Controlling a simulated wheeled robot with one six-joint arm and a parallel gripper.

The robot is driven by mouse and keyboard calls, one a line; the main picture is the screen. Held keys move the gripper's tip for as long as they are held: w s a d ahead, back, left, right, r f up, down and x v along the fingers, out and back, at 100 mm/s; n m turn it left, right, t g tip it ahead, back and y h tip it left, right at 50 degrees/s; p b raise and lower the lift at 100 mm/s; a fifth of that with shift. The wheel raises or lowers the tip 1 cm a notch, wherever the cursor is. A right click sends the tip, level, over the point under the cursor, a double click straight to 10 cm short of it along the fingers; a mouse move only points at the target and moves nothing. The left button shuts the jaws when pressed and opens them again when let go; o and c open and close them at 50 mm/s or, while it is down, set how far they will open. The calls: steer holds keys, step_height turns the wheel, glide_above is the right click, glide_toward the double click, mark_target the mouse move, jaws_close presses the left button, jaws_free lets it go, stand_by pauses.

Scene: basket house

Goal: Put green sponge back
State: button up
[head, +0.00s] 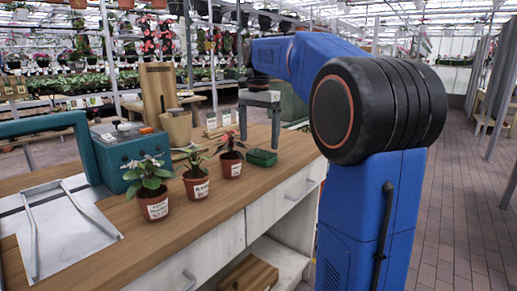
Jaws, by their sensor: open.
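A green block that looks like the sponge (262,157) lies on the wooden counter (205,213), close to its right edge. My gripper (260,141) hangs over it, fingers pointing down and spread apart, with nothing visible between them. The fingertips appear just above or behind the sponge; I cannot tell the exact gap. A teal box (133,150) stands on the counter at the left, with several small items on top, one of them orange.
Several potted plants, including a front one (152,205), a middle one (197,189) and one (231,165) beside the sponge, stand in a row. A tan pot (176,128) and a wooden board (158,90) are behind.

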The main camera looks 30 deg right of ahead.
mark_target(259, 154)
step_height(259, 154, up, 7)
stand_by(0.3)
steer(key=shift+f, duration=0.1)
stand_by(0.4)
